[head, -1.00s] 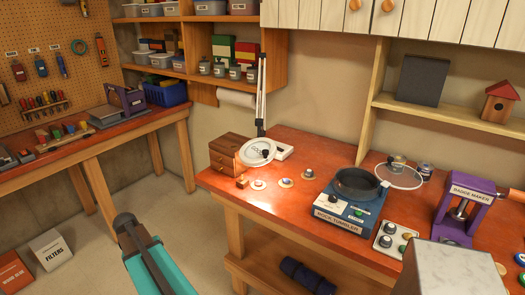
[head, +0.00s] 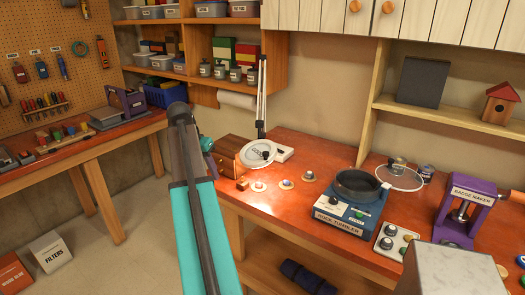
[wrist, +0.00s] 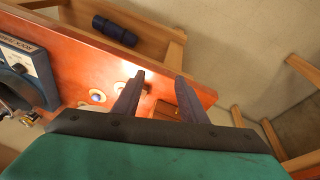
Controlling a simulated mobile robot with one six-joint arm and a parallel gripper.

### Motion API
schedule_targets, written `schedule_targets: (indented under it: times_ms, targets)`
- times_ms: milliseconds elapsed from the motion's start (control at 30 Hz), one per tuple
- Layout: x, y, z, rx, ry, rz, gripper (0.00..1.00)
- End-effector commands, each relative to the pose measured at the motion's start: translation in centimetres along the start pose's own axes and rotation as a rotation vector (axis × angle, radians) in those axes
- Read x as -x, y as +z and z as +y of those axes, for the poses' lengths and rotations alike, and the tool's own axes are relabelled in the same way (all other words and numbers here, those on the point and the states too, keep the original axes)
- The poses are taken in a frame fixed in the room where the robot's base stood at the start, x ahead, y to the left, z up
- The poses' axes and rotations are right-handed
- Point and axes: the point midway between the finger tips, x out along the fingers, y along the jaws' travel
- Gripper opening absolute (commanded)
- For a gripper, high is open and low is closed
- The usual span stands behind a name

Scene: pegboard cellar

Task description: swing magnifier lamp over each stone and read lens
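The white magnifier lamp (head: 258,153) stands at the left end of the red-brown bench, its round head low and its thin arm rising behind. Three small stones on pale round pads lie in front of it: a left stone (head: 258,186), a middle stone (head: 286,184) and a right stone (head: 308,176). In the wrist view, one pad with a stone (wrist: 97,96) shows left of the fingers. My gripper (wrist: 160,78) is open, its two dark fingers apart with nothing held between them. In the head view it is mostly hidden behind my arm, near the bench's left end.
A small wooden drawer box (head: 230,150) stands just left of the lamp, close to my gripper. A blue rock tumbler (head: 345,212) stands right of the stones. A purple badge maker (head: 470,210) is farther right.

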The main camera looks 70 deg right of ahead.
Motion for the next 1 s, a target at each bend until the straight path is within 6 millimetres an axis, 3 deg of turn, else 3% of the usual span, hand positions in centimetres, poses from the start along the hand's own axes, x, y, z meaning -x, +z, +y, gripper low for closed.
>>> schedule_targets:
  times_ms: [100,300,533,700,1000]
  targets:
    - [3.3,-3.3,3.3,-0.1,0.001,0.026,0.39]
    - [8.6,-7.5,9.1,-0.26,0.004,0.065,0.39]
    - [13.6,-10.3,14.9,-0.41,0.007,0.1,0.39]
    - [15.2,-10.9,16.9,-0.46,0.01,0.111,0.39]
    - [15.4,-11.0,17.1,-0.467,0.011,0.113,0.39]
